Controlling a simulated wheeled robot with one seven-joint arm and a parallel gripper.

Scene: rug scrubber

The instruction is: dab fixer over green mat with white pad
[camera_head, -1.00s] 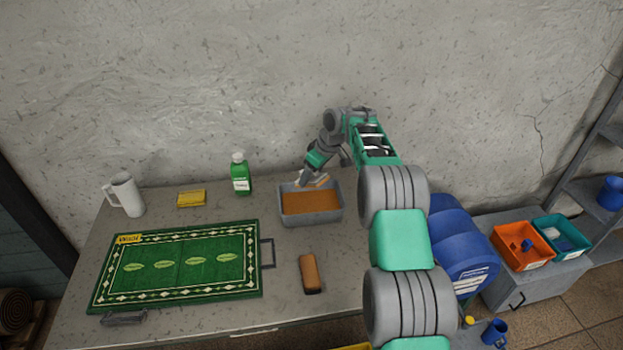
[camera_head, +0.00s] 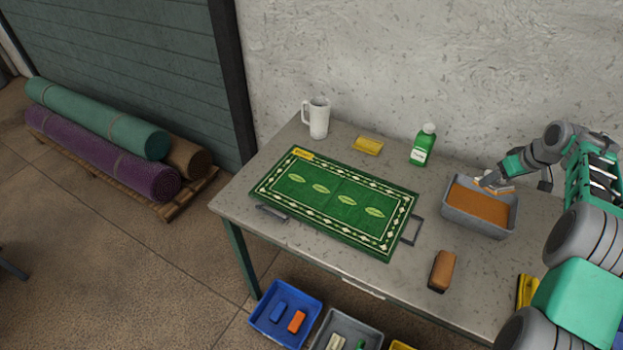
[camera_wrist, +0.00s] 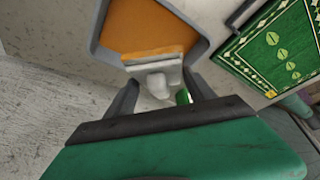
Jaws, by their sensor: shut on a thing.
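The green mat (camera_head: 335,199) lies flat on the table, with a cream border and leaf shapes. It shows at the upper right of the wrist view (camera_wrist: 275,45). A grey tray (camera_head: 464,222) of orange-brown liquid (camera_head: 478,204), perhaps the fixer, stands to its right. My gripper (camera_head: 486,182) is over the tray's back edge. In the wrist view my gripper (camera_wrist: 158,92) is shut on the white pad (camera_wrist: 157,64) by its pale handle. The pad's front edge is at the orange liquid; I cannot tell how deep it sits.
A green bottle (camera_head: 423,146), a yellow sponge (camera_head: 367,146) and a white jug (camera_head: 317,118) stand behind the mat. A brown brush or block (camera_head: 442,270) lies in front of the tray. Bins (camera_head: 286,314) sit below the table; rolled rugs (camera_head: 105,150) lie at left.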

